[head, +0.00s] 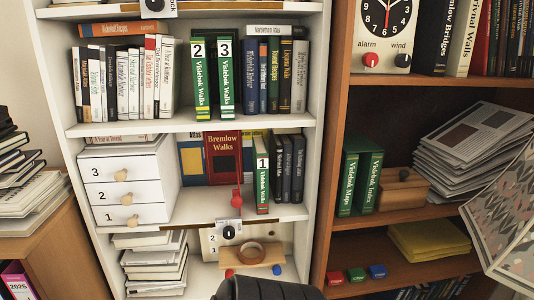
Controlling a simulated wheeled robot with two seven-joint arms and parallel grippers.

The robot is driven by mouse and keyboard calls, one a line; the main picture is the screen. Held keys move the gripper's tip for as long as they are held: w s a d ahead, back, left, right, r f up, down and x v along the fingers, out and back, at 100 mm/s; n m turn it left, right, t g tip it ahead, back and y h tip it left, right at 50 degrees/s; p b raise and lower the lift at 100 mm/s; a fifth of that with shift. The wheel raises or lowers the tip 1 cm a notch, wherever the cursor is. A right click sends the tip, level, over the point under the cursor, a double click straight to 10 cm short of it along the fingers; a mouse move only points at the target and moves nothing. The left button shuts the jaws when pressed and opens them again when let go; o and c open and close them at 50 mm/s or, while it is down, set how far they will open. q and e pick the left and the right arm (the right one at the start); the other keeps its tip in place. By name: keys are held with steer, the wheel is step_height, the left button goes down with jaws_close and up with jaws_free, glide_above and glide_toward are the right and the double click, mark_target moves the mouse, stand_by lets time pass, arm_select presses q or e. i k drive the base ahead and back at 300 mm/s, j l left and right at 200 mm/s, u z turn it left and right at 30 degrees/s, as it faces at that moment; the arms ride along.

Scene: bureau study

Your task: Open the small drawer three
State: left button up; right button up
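A small white drawer unit (147,149) stands on a shelf at the left of the head view. Its three drawers are stacked, with 3 at the top, 2 in the middle and 1 at the bottom. Small drawer three (104,174) has a round wooden knob (121,175) and looks shut, its front in line with the others. Drawer two (108,192) and drawer one (115,215) have similar knobs and also look shut. Neither of my grippers shows in the view.
The white bookcase (73,100) holds the unit between its left side wall and a row of books (223,158). Stacked books (155,267) lie below. Papers (25,205) sit on a brown cabinet at the left. A dark rounded shape (265,289) rises at the bottom edge.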

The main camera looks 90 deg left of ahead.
mark_target(118, 169)
steer(key=j+u, duration=0.15)
steer(key=u, duration=1.7)
steer(key=k+l+u, duration=0.15)
steer(key=u, duration=1.55)
